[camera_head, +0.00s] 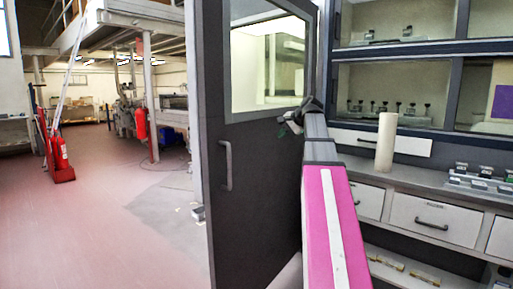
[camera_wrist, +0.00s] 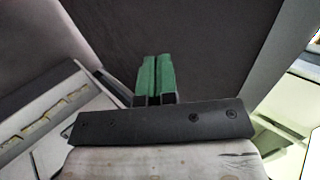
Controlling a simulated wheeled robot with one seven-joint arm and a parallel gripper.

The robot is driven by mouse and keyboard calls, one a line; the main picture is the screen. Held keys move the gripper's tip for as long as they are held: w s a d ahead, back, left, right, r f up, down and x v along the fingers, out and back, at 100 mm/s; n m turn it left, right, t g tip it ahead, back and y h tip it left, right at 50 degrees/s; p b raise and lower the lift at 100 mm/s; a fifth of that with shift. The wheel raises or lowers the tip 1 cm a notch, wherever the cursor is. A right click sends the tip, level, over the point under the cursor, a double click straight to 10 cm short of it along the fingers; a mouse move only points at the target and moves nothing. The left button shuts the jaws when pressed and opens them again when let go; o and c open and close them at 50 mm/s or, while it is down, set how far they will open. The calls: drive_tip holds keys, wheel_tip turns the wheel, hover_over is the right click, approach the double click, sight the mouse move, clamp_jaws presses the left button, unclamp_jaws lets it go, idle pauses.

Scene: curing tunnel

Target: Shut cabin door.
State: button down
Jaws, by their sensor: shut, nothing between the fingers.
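The cabin door (camera_head: 257,190) is a dark grey panel with a window in its upper part and a light bar handle (camera_head: 226,165) near its left edge. It stands open, swung out into the room. My gripper (camera_head: 284,128) is at the door's right side, just below the window's lower right corner. In the wrist view its green fingers (camera_wrist: 155,60) are together with nothing between them, and they point at the dark door face (camera_wrist: 200,45). I cannot tell whether the fingertips touch the door. The handle is well to the left of my gripper.
A counter with drawers (camera_head: 434,219) runs along the right, bearing a pale cylinder (camera_head: 385,142) and small dark items. Open reddish floor (camera_head: 110,230) lies left of the door. A red extinguisher (camera_head: 59,155) stands at the far left.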

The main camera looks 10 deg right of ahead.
sight(256, 149)
drive_tip(key=x, duration=0.3)
drive_tip(key=r+x, duration=0.1)
drive_tip(key=x, duration=0.3)
drive_tip(key=w+x, duration=0.1)
drive_tip(key=x, duration=0.3)
drive_tip(key=shift+w+a, duration=0.15)
drive_tip(key=shift+a, duration=0.4)
drive_tip(key=shift+w+a, duration=0.55)
drive_tip(key=shift+w, duration=0.05)
